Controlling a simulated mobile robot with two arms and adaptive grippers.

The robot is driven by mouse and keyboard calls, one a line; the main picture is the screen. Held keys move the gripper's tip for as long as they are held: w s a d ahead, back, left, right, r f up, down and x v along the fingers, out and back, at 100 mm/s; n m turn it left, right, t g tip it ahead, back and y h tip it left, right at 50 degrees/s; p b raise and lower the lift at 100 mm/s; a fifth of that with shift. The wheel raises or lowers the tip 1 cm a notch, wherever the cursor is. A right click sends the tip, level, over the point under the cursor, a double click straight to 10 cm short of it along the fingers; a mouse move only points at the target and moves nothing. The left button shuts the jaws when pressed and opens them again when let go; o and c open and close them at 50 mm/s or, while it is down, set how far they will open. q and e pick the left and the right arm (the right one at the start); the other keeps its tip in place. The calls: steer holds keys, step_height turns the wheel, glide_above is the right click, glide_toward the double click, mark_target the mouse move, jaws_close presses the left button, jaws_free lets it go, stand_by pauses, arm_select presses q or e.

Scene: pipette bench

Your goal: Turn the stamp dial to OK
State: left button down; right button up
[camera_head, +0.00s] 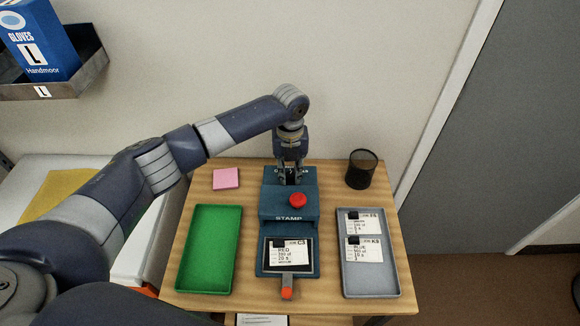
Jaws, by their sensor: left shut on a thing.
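The blue stamp machine (268,211) stands in the middle of the wooden table, with a red button on top and "STAMP" on its front. My left gripper (289,180) points down at the back of the machine, shut on the stamp dial there. The gripper covers the dial and most of the lettering around it, so I cannot tell its setting. A white card (288,252) marked C3 lies in the machine's front bed. An orange-tipped tab (287,293) sticks out at the bed's front edge. My right gripper is not in view.
A green tray (208,248), empty, lies left of the machine. A grey tray (378,283) with two cards lies right. A pink note pad (226,179) and a dark cup (361,169) stand at the back. A wall shelf (85,68) holds a blue glove box (42,38).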

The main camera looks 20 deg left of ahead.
mark_target(290, 174)
arm_select(q)
steer(key=n+p, duration=0.1)
steer(key=n, duration=0.1)
steer(key=shift+r+n+p, duration=0.15)
steer(key=shift+n+p, duration=0.15)
steer(key=shift+p, duration=0.05)
steer(key=shift+n+p, duration=0.3)
steer(key=shift+n, duration=0.2)
steer(key=shift+w, duration=0.1)
steer(key=c, duration=1.4)
jaws_free()
steer(key=shift+o, duration=0.2)
steer(key=shift+r, duration=3.95)
